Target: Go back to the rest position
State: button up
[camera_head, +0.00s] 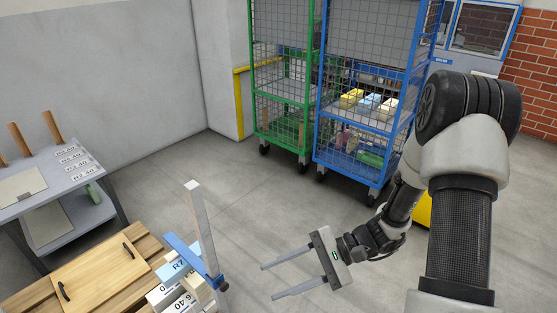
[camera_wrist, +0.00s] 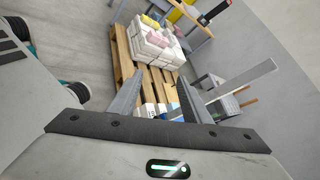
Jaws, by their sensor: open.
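My gripper (camera_head: 268,282) is held out over the floor at the lower middle of the head view, with its two long fingers apart and nothing between them. Its fingers point left, toward the wooden pallet (camera_head: 140,243). In the wrist view my gripper (camera_wrist: 158,98) is also open and empty, with the pallet (camera_wrist: 122,52) beyond the fingers. My arm comes in from the right side of the head view.
A blue and grey upright post (camera_head: 203,235) stands at the pallet's right end, beside labelled blocks (camera_head: 167,295). A grey table (camera_head: 60,177) is at the left. Green (camera_head: 284,96) and blue (camera_head: 358,128) wire cages stand at the back. Floor in the middle is clear.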

jog(key=s+d+r+n+t+h, duration=0.4)
jog(key=d+r+h, duration=0.3)
jog(key=r, duration=0.5)
jog(key=s+d+r+n+t+h, duration=0.3)
jog(key=d+r+n+t+h, duration=0.3)
jog(key=r, duration=0.5)
notch_tip(320, 180, up, 24)
jog(key=m+g+p, duration=0.1)
jog(key=p, duration=2.3)
jog(key=shift+d+r+h, duration=0.25)
jog(key=shift+d+h, duration=0.05)
jog(key=shift+s, duration=0.1)
